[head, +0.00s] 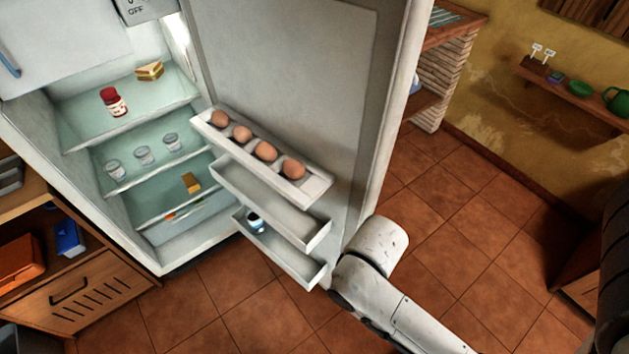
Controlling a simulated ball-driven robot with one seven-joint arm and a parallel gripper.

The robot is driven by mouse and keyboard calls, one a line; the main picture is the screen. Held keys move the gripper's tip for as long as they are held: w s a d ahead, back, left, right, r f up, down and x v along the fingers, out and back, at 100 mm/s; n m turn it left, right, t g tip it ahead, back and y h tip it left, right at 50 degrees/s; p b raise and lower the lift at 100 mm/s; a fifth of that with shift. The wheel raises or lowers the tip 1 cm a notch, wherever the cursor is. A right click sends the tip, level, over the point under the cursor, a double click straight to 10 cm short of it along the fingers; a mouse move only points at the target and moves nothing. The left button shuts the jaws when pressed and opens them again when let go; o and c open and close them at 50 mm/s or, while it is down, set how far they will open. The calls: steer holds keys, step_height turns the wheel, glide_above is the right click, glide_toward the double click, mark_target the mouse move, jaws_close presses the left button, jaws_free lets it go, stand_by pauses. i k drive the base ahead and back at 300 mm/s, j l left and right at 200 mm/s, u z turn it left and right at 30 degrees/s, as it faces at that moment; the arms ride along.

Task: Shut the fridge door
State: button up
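The fridge door (290,75) stands wide open, its inner face toward me. Its top shelf (318,190) holds several brown eggs (265,151), and a small jar (254,221) stands on a lower door shelf. The lit fridge interior (110,145) is at the left, with food on its shelves. My arm reaches in from the lower right and its white links are beside the door's outer lower edge. My gripper is not visible; the door may be hiding it. I cannot tell whether my arm touches the door.
A wooden cabinet (80,295) stands left of the fridge, with an orange box (25,262) and a blue item (69,238). A brick counter (445,75) is behind the door. A wall shelf (570,95) holds green pottery. Tiled floor (470,225) is clear right of the door.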

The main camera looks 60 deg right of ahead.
mark_target(328, 84)
steer(key=z, duration=1.85)
steer(key=i+z, duration=0.35)
steer(key=i+j+z, duration=0.15)
steer(key=i+z, duration=0.15)
steer(key=i, duration=0.15)
steer(key=i+j+z, duration=0.2)
steer(key=i+z, duration=0.15)
steer(key=i+l+u, duration=0.1)
steer(key=i+u, duration=0.15)
steer(key=i, duration=1.45)
steer(key=i+u, duration=0.15)
steer(key=u, duration=3.85)
steer(key=k+j+u, duration=0.1)
steer(key=u, duration=0.35)
steer(key=k+j+u, duration=0.15)
steer(key=u, duration=0.3)
